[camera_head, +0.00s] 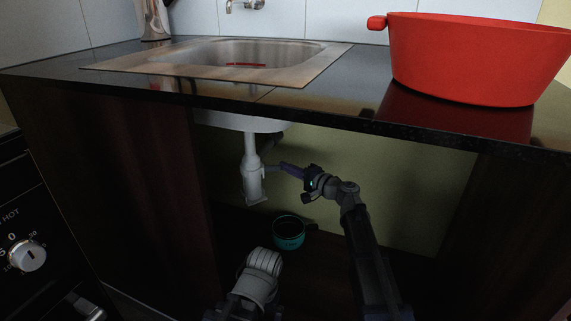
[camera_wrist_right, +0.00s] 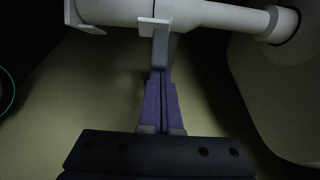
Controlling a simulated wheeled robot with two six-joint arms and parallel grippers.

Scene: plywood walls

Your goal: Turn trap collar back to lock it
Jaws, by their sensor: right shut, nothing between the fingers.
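The pale trap (camera_head: 253,178) hangs under the sink inside the open cabinet, with a wider lower body. In the right wrist view the pale pipework (camera_wrist_right: 200,12) runs across the top. A white tab (camera_wrist_right: 154,27) and another at the upper left stick out from it; I take these to be lugs of the collar. My right gripper (camera_head: 284,167) reaches in from the right, beside the trap. Its purple fingers (camera_wrist_right: 160,75) are shut and empty, with their tips close under the tab. I cannot tell whether they touch it. My left gripper is out of view; only a grey arm part shows.
A teal container (camera_head: 288,232) stands on the cabinet floor below the trap. The counter edge (camera_head: 330,121) overhangs the opening. A large red pot (camera_head: 470,60) sits on the counter, right of the steel sink (camera_head: 300,72).

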